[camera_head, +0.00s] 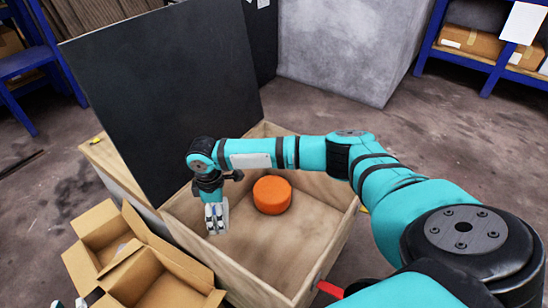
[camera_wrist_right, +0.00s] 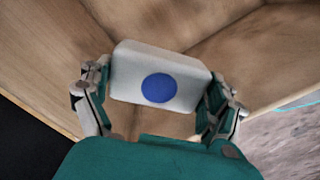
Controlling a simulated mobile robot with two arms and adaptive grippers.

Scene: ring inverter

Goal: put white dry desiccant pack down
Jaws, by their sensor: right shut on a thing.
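The white desiccant pack (camera_wrist_right: 130,70) has a blue round dot on its face. My right gripper (camera_wrist_right: 155,85) is shut on it, with one finger on each side of the pack. In the head view my right gripper (camera_head: 216,218) points down inside the open wooden crate (camera_head: 333,238), near its left wall. The pack is small and mostly hidden by the fingers there. I cannot tell whether the pack touches the crate floor. At the lower left edge a small part of a gripper, likely my left one (camera_head: 82,300), shows.
An orange round object (camera_head: 272,195) sits in the crate, right of my right gripper. A dark raised panel (camera_head: 165,85) stands behind the crate. Open cardboard boxes (camera_head: 150,280) stand at the left. The crate floor in front of the orange object is bare.

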